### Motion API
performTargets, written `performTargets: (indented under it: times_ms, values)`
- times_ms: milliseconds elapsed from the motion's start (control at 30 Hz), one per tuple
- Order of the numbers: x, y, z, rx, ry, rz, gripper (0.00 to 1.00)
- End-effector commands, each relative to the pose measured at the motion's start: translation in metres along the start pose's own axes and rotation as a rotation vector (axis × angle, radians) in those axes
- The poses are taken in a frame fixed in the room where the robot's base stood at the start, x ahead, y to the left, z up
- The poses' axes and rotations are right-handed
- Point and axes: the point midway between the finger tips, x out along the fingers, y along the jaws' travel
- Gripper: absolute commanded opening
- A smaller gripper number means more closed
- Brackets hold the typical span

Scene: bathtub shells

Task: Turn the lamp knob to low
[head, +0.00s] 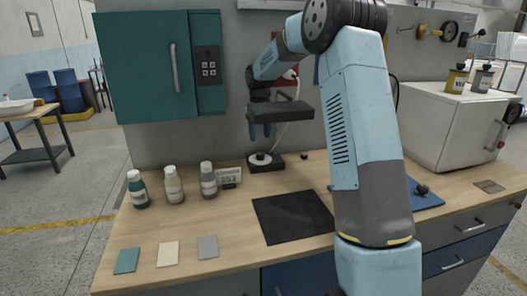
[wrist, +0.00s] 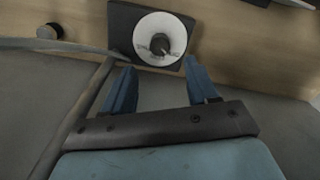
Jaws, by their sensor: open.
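The lamp knob (wrist: 161,44) is a small dark knob on a round white dial (wrist: 147,27). The dial is fixed to a square dark base (wrist: 120,22) on the wooden bench. In the head view the dial (head: 258,158) and base (head: 277,165) stand against the back wall. My gripper (wrist: 158,72) is open, with its two blue fingers pointing toward the dial and nothing between them. In the head view my gripper (head: 260,134) hangs above the base, apart from it. The dial's markings are too small to read.
Three bottles (head: 173,186) and a small display box (head: 229,177) stand to the left. A black mat (head: 293,216) lies in front. A small dark round object (head: 304,156) sits right of the base. A cable (wrist: 60,46) passes near my gripper. A white cabinet (head: 440,120) stands at right.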

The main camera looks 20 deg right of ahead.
Motion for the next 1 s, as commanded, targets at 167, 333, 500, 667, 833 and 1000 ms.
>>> performTargets:
  times_ms: [167,333,500,667,833,1000]
  values:
    - [0.033,0.0,0.001,0.0,-0.002,-0.001,0.59]
    - [0.057,0.0,0.0,0.0,-0.001,0.0,0.59]
    - [0.072,0.0,0.001,0.001,-0.001,0.0,0.59]
    - [0.076,0.001,0.0,0.001,0.001,0.0,0.59]
    - [0.076,0.001,0.0,0.001,0.001,0.0,0.59]
    - [0.076,0.001,0.001,0.002,0.001,0.0,0.48]
